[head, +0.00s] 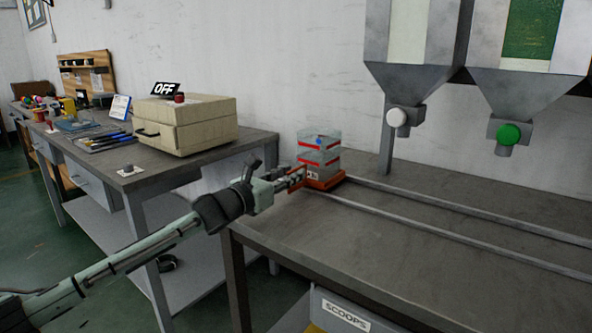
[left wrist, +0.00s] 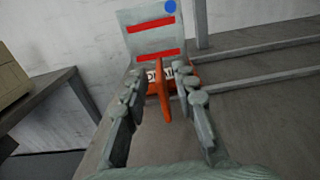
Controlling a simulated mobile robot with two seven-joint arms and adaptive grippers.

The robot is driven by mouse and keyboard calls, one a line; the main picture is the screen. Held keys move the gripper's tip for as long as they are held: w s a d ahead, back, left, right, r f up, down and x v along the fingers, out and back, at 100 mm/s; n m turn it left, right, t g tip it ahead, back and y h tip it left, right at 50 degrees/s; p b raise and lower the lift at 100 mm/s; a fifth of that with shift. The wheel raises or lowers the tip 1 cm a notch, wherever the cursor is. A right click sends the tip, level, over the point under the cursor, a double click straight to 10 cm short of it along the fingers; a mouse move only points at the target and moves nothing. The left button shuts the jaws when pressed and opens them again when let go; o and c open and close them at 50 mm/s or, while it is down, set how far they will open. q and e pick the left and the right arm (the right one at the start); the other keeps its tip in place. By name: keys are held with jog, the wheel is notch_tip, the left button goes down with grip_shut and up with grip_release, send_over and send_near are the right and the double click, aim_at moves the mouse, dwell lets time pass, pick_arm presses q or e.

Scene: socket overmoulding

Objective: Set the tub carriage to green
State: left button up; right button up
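The tub carriage (head: 325,184) is an orange base at the left end of two rails on the grey bench. A clear tub (head: 320,150) with red bands and a blue dot stands on it; the tub also shows in the left wrist view (left wrist: 152,38). An orange upright handle (left wrist: 163,98) sticks out from the carriage towards my left gripper (left wrist: 160,84). The two fingers are apart on either side of the handle, with gaps visible. In the head view the left gripper (head: 296,178) is at the carriage's left side. My right gripper is not in view.
A hopper with a white knob (head: 397,117) and a hopper with a green panel and green knob (head: 509,134) hang above the rails (head: 450,207). The rails are clear to the right. A side table (head: 180,170) holds a beige box (head: 187,125) and an OFF sign (head: 165,89).

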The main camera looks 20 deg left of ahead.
pick_arm(q)
jog(key=shift+x, duration=1.2)
jog(key=shift+c, duration=0.2)
grip_shut()
